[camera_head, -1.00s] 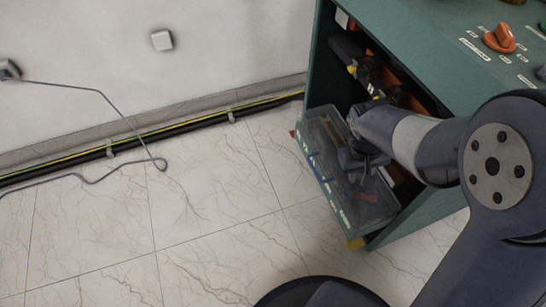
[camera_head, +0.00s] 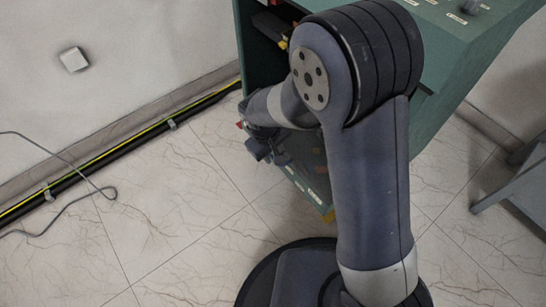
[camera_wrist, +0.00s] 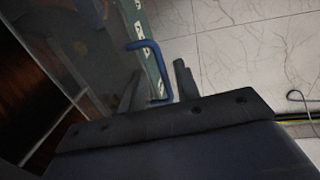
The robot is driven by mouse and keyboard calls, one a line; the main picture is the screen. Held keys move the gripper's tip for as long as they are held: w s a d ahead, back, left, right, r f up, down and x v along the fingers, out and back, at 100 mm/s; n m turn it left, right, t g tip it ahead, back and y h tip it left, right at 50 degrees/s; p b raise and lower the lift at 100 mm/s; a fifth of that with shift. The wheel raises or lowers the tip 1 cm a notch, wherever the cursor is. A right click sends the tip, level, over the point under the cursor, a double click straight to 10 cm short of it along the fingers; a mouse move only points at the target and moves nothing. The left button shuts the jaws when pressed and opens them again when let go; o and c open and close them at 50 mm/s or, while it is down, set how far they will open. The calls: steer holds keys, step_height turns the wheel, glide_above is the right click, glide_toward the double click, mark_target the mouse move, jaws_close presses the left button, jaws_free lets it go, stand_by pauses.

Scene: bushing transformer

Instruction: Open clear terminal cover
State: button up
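The clear terminal cover (camera_wrist: 95,60) is a see-through panel at the left of the wrist view, with a blue bent handle (camera_wrist: 155,62) by its labelled green edge. My gripper (camera_wrist: 160,69) is open, one finger on each side of the handle in the picture. I cannot tell whether either finger touches it. In the head view my gripper (camera_head: 268,150) is at the left edge of the green cabinet's lower opening. My arm hides most of the cover there.
The green cabinet (camera_head: 460,75) stands behind my arm. A black and yellow-green cable run (camera_head: 150,138) follows the wall's foot, with a loose grey cable (camera_head: 75,192) at left. Tiled floor (camera_head: 175,215) is clear left of the cabinet. A grey stand (camera_head: 515,190) is at far right.

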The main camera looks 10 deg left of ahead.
steer(key=shift+w+d+f, duration=0.1)
steer(key=shift+d+f, duration=0.05)
steer(key=shift+f, duration=0.8)
jaws_close()
